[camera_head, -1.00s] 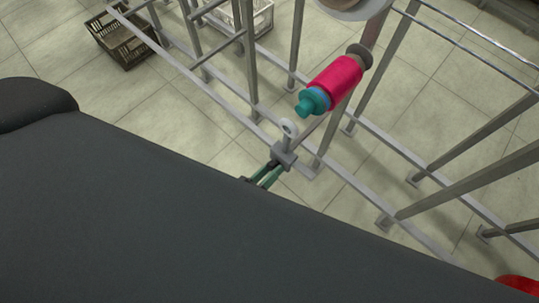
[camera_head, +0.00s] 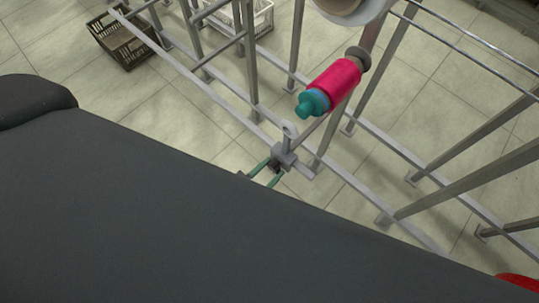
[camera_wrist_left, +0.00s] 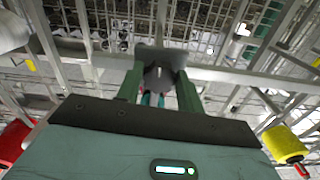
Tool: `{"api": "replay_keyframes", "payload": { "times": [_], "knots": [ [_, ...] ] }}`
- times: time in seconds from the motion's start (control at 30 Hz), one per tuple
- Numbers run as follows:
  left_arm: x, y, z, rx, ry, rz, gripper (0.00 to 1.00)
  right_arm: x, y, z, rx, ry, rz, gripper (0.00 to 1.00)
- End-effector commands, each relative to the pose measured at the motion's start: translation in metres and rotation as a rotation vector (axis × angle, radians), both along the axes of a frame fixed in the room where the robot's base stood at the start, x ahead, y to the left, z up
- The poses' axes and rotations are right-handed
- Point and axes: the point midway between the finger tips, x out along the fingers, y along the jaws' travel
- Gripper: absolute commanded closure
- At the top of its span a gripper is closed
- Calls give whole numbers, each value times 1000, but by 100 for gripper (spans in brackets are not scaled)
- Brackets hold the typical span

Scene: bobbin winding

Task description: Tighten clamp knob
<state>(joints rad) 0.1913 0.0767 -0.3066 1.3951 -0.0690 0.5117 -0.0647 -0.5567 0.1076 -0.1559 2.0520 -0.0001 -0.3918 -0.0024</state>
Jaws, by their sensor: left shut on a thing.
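The grey clamp block (camera_head: 284,158) sits on the frame's lower rail, with a grey ring-ended piece (camera_head: 289,130) standing up from it. My left gripper (camera_head: 271,165) is at the near side of the clamp, its green fingers reaching to it. The left wrist view shows the two fingers (camera_wrist_left: 158,80) on either side of a grey part (camera_wrist_left: 158,58) at the clamp, shut on it. This appears to be the clamp knob; it is mostly hidden by the fingers and block. My right gripper is not in view.
A pink bobbin (camera_head: 332,84) with a teal end is mounted above and right of the clamp. Metal posts and rails (camera_head: 374,151) surround it. A dark crate (camera_head: 124,43) and a white crate (camera_head: 250,17) are at the back. A yellow bobbin (camera_wrist_left: 284,144) shows in the wrist view.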

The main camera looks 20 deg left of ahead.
Motion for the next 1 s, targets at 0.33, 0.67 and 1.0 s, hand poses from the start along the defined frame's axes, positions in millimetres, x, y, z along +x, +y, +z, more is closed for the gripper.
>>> {"api": "replay_keyframes", "payload": {
  "times": [0.33, 0.67, 1.0],
  "knots": [
    [0, 1, -1, 119, -42, 0, 86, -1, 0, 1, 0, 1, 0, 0],
    [0, 1, -1, 138, -49, 0, 86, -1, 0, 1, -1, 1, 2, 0],
    [0, 1, -1, 137, -49, 0, 43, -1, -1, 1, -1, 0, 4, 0]
  ]
}}
